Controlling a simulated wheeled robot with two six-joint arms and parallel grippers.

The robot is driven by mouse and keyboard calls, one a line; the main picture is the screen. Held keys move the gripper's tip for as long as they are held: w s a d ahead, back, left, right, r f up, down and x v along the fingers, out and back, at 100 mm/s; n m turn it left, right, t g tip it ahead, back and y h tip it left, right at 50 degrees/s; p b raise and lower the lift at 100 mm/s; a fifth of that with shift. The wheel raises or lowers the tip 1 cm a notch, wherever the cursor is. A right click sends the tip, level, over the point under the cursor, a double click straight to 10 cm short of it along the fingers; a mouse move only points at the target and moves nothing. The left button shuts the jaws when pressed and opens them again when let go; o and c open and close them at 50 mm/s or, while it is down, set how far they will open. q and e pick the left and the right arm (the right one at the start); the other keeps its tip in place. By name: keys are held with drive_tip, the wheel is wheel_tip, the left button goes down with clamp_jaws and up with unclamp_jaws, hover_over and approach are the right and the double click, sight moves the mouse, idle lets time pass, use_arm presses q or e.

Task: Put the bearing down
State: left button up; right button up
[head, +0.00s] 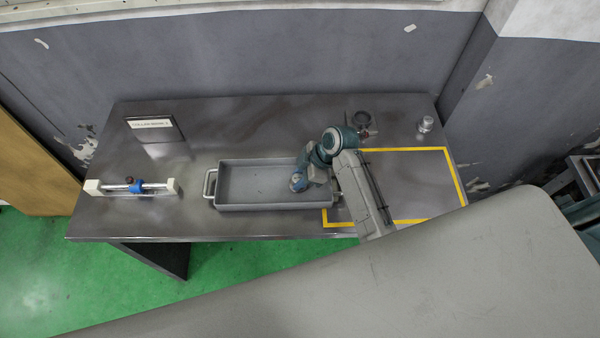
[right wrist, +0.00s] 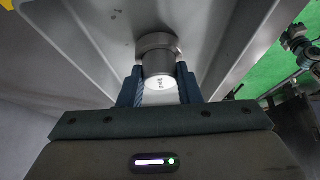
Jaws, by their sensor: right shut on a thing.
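The bearing (right wrist: 158,42) is a shiny metal cylinder with a wider collar at its far end. My right gripper (right wrist: 158,86) is shut on it, with one dark blue finger on each side. In the right wrist view, the bearing is in front of grey tray surfaces; I cannot tell whether it touches them. In the head view, my right wrist (head: 317,174) is over the right end of the grey tray (head: 262,207), and the bearing is hidden there. My left gripper is not in view.
A yellow-outlined area (head: 452,178) lies right of the tray. A small metal part (head: 425,124) and a dark round part (head: 362,118) stand behind it. A rod fixture with a blue collar (head: 137,187) and a sign (head: 153,125) are at left. The tray's left half is clear.

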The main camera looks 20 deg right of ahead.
drive_tip(key=shift+f, duration=0.1)
drive_tip(key=o, duration=1)
drive_tip(key=shift+d+r+b, duration=0.2)
drive_tip(key=shift+r+b, duration=0.1)
drive_tip(key=shift+r, duration=0.05)
drive_tip(key=b+v, duration=0.4)
drive_tip(key=v, duration=0.7)
drive_tip(key=shift+r, duration=0.25)
drive_tip(key=shift+s, duration=0.1)
